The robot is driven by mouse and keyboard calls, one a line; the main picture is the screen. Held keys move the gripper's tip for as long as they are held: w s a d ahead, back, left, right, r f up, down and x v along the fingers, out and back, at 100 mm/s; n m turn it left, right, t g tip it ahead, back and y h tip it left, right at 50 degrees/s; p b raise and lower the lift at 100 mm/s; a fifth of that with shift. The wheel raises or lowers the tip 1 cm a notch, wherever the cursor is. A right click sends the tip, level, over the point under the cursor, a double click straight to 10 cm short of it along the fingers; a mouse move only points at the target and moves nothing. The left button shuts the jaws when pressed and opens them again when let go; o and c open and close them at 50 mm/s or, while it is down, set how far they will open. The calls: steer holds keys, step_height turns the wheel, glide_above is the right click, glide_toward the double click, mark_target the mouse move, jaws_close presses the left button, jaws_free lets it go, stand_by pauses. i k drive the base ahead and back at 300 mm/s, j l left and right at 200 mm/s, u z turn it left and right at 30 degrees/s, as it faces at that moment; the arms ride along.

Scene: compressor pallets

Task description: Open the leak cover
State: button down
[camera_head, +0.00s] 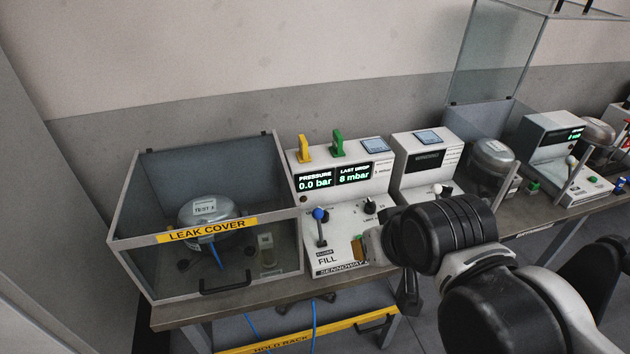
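The leak cover (205,231) is a clear box with a grey frame and a yellow label strip, at the left of the bench. It is closed over a grey compressor (207,210) marked with a white tag. A black bar handle (226,285) sits low on its front face. My gripper (378,248) is to the right of the cover, in front of the white test panel, and apart from the handle. My wrist hides part of the gripper, and its finger opening is unclear.
The white panel (350,185) beside the cover reads 0.0 bar and 8 mbar, with a blue-knobbed lever (320,214) and yellow and green valve handles on top. A second station with a raised clear cover (490,55) stands at the right. A yellow hold rack (300,338) is below the bench.

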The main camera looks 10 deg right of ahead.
mark_target(117, 246)
steer(key=k+j, duration=0.1)
steer(key=k, duration=0.35)
steer(key=k+j+u, duration=0.15)
steer(key=k, duration=0.3)
